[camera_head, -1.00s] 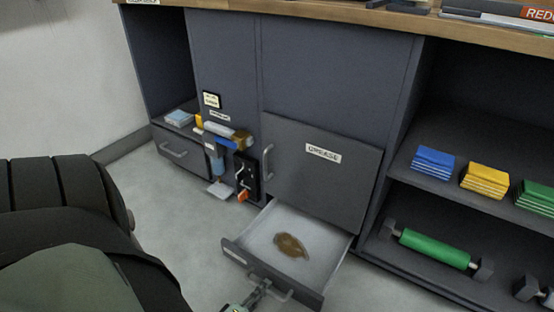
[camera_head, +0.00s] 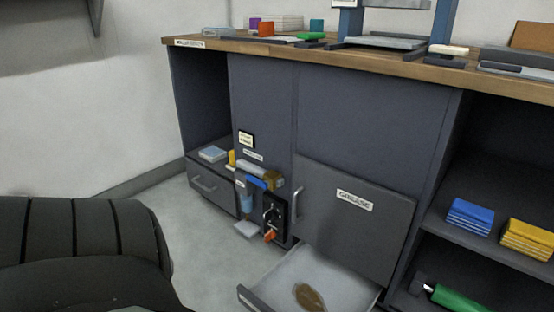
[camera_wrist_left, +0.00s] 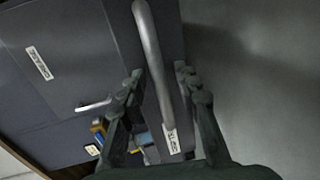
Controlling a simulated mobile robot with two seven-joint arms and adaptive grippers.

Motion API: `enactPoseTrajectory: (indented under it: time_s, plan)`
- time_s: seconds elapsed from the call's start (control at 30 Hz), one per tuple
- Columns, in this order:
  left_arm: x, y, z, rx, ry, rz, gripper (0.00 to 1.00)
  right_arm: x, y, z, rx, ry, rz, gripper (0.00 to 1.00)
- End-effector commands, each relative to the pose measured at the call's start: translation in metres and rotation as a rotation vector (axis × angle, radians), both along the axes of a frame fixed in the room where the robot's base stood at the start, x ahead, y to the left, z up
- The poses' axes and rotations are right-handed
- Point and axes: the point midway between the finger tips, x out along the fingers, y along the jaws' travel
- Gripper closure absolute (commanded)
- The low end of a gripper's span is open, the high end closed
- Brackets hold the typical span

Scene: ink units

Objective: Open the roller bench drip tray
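The drip tray (camera_head: 335,274) is a pale-lined drawer low in the bench, pulled out below the grease door (camera_head: 355,215). In the left wrist view, the tray's dark front carries a white label (camera_wrist_left: 172,140) and a grey bar handle (camera_wrist_left: 153,60). My left gripper (camera_wrist_left: 159,70) has its fingers apart, one on each side of the handle, with gaps visible. It does not show in the head view. My right gripper is in neither view.
A closed drawer (camera_head: 212,191) is at the left, beside a small unit with an orange-tipped lever (camera_head: 270,236). Shelves at right hold blue packs (camera_head: 470,216), yellow packs (camera_head: 526,239) and a green roller (camera_head: 457,300). Floor (camera_head: 212,267) left of the tray is clear.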

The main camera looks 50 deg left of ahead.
Motion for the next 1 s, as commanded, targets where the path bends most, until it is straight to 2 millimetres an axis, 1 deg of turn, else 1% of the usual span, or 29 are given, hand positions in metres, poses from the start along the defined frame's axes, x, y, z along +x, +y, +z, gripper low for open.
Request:
enactPoseTrajectory:
  time_s: [0.17, 0.27, 0.37, 0.47, 0.57, 0.63, 0.7, 0.73, 0.77, 0.8, 1.0]
  plan:
    - [0.0, 0.0, 0.001, -0.001, 0.0, 0.0, 0.68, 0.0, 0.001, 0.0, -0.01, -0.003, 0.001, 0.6]
    - [-0.001, 0.0, 0.008, 0.0, 0.0, 0.0, 0.68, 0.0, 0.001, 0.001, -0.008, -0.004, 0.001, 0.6]
    - [-0.001, 0.0, 0.02, 0.0, -0.002, 0.0, 0.68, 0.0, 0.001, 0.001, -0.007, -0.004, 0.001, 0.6]
    - [-0.001, 0.0, 0.038, 0.0, -0.006, 0.0, 0.68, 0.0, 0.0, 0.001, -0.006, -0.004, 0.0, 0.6]
    - [-0.002, 0.0, 0.057, 0.002, -0.008, 0.0, 0.6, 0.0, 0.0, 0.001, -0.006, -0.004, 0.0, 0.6]
    - [-0.001, 0.001, 0.07, 0.003, -0.008, 0.002, 0.48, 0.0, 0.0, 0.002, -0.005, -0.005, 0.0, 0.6]
    - [-0.001, 0.001, 0.082, 0.005, -0.009, 0.0, 0.39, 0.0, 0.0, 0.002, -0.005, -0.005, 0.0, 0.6]
    - [0.0, 0.002, 0.087, 0.006, -0.011, 0.001, 0.43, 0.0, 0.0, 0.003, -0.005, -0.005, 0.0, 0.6]
    - [0.001, 0.002, 0.091, 0.006, -0.011, 0.001, 0.53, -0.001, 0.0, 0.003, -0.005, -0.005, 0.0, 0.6]
    - [0.0, 0.002, 0.094, 0.006, -0.009, 0.001, 0.68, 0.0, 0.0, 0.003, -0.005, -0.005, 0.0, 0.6]
    - [0.0, 0.001, 0.102, 0.002, -0.003, 0.001, 0.68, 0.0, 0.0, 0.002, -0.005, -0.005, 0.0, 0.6]
